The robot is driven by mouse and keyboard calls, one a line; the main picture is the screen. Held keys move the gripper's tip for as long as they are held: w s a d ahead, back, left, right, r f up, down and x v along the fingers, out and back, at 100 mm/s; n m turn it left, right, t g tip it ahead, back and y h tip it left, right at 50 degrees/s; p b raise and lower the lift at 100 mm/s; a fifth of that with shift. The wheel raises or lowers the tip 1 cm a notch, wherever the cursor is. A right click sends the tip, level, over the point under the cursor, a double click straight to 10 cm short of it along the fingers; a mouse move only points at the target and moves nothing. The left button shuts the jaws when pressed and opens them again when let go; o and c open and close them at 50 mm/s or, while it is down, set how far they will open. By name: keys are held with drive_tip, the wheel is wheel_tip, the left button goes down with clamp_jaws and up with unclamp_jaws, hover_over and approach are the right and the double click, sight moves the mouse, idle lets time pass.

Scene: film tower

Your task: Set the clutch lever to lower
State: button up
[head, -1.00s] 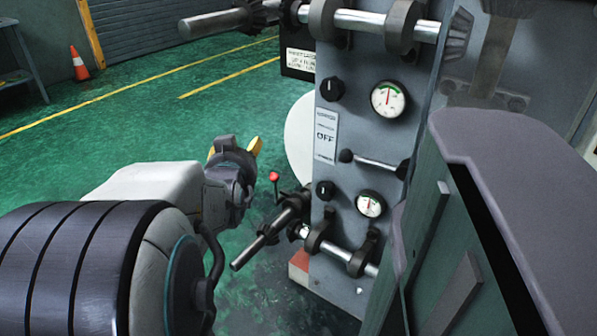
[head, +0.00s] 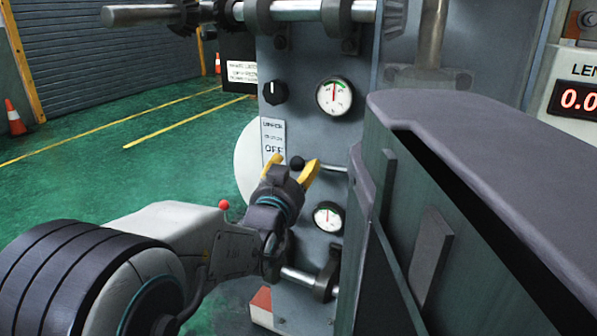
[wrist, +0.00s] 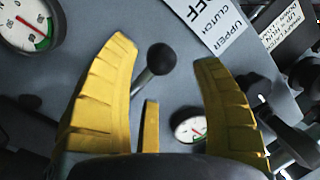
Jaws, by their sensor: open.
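The clutch lever is a metal rod with a black ball knob on the grey panel, right of a white label (head: 273,142) on which OFF can be read. In the head view its knob (head: 297,162) appears between my gripper's yellow fingers. My gripper (head: 295,166) is open and in front of the panel. In the wrist view the knob (wrist: 161,58) lies between the two spread fingertips, apart from both. The label there reads UPPER CLUTCH and OFF (wrist: 205,22). The label's lower end is hidden behind my gripper in the head view.
Two gauges (head: 334,96) (head: 328,217) and a black dial (head: 275,92) are on the panel. Metal shafts cross it above (head: 300,10) and below (head: 297,278). A red ball (head: 224,204) shows beside my arm. A large grey-green casing (head: 470,190) fills the right. Green floor is open at left.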

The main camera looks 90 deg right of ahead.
sight(297, 168)
drive_tip(key=shift+b+x, duration=0.55)
drive_tip(key=shift+x, duration=1.55)
clamp_jaws()
drive_tip(key=shift+f, duration=0.15)
